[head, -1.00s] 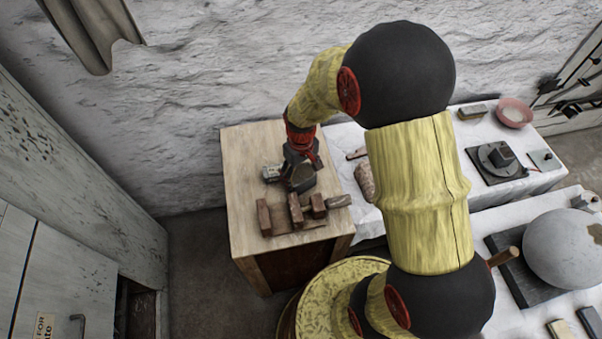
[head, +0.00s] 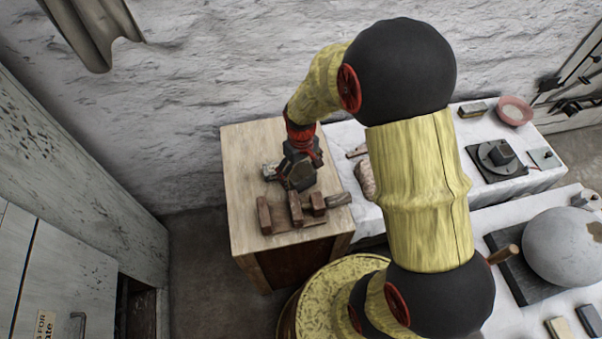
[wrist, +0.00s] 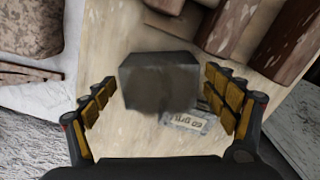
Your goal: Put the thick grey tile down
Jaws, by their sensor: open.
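The thick grey tile (wrist: 159,80) shows in the wrist view as a dark grey block over the pale wooden top of the bench (head: 240,160). My gripper (wrist: 158,92) is open, with one yellow-padded finger on each side of the tile and a visible gap on both sides. The tile appears to rest on the wood, though its underside is hidden. In the head view my gripper (head: 290,180) is low over the bench top, and its own body makes the tile hard to pick out.
Reddish-brown blocks (head: 265,215) stand on a board near the bench's front edge. A paper label (wrist: 190,122) lies beside the tile. A white-covered table (head: 345,140) adjoins on the right, with a pink bowl (head: 515,110) and a large plaster sphere (head: 570,248) farther right.

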